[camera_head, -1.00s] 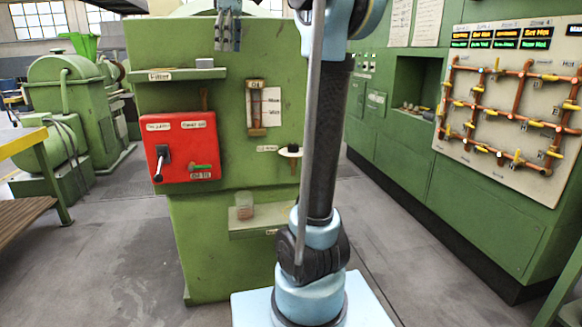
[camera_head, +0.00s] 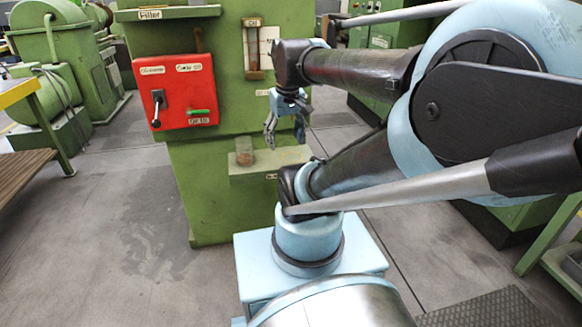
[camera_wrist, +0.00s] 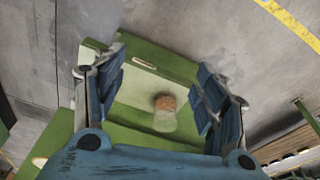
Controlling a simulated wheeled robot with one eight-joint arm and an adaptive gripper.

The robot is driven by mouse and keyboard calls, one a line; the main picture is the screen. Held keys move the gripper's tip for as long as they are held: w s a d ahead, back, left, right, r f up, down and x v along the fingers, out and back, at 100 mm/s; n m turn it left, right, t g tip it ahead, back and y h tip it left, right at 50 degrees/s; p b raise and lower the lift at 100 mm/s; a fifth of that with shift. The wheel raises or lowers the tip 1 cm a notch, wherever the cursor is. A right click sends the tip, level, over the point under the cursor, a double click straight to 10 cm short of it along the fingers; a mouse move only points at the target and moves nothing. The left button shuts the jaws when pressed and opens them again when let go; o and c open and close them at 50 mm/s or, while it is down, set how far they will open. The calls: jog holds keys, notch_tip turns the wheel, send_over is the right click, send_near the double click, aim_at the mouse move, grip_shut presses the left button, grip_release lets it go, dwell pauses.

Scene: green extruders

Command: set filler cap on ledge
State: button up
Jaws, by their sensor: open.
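No filler cap can be made out for certain now; the spot of the dark-topped pale fitting on the green machine is covered by my arm in the head view. A low green ledge (camera_head: 265,164) juts from the machine front; it also shows in the wrist view (camera_wrist: 132,92). A small clear jar with reddish-brown contents (camera_head: 245,151) stands on it, also in the wrist view (camera_wrist: 165,112). My gripper (camera_head: 284,133) is open and empty, fingers pointing down above the ledge, right of the jar in the head view. In the wrist view the jar shows between the fingers.
A red panel (camera_head: 176,92) with a black lever is left of my gripper. An upper ledge labelled Filler (camera_head: 190,12) and a gauge (camera_head: 253,48) are above. A yellow-edged bench (camera_head: 22,90) stands at left. Grey floor (camera_head: 120,220) is clear in front.

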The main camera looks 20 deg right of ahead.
jog(key=s+f+m, duration=0.1)
jog(key=s+f, duration=0.3)
jog(key=f, duration=0.4)
jog(key=shift+s+d+f+m, duration=0.3)
jog(key=shift+d+m, duration=0.1)
jog(key=shift+d, duration=0.05)
jog(key=shift+w+f, duration=0.2)
jog(key=shift+w, duration=0.25)
jog(key=shift+c, duration=0.6)
